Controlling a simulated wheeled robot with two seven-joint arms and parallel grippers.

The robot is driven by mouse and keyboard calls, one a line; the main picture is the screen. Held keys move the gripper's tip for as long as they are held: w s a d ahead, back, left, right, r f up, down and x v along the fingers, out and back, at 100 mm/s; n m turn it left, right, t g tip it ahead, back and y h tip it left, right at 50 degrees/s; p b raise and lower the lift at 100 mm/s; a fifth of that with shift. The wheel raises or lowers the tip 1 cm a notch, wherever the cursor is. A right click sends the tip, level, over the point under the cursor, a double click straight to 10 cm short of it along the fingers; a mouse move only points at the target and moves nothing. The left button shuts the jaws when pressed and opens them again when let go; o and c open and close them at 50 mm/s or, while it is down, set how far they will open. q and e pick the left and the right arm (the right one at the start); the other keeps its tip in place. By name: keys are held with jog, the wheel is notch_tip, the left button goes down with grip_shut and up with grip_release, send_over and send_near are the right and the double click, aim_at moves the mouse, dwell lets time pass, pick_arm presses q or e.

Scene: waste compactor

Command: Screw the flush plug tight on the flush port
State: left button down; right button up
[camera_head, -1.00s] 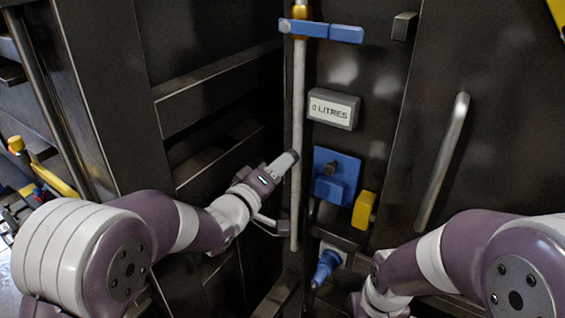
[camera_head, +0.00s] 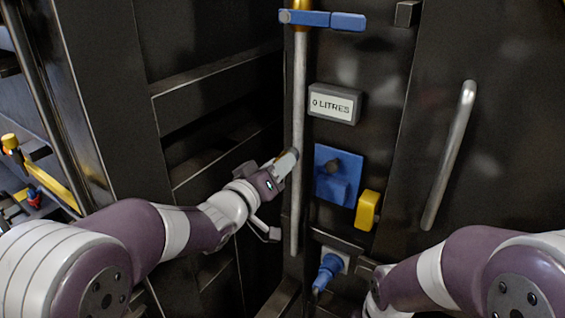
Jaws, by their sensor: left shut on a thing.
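My left gripper (camera_head: 279,170) reaches in from the left, its tip beside the upright grey pipe (camera_head: 299,130). It is shut on a small grey piece (camera_head: 288,160), which looks like the flush plug; its far end is at or in front of the pipe's left edge. The flush port cannot be told apart here, so I cannot tell how the piece sits on it. My right gripper is out of view; only the right arm shows at the lower right.
A blue lever (camera_head: 335,20) crosses the pipe top. A display reading 0 LITRES (camera_head: 334,104), a blue plate with a dark knob (camera_head: 325,185), a yellow block (camera_head: 367,209) and a blue connector (camera_head: 328,268) are right of the pipe. A grey handle (camera_head: 449,155) is farther right.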

pick_arm(q)
jog(key=shift+m+b, duration=1.1)
jog(key=shift+m, duration=0.1)
jog(key=c, duration=0.8)
grip_release()
jog(key=v, duration=0.7)
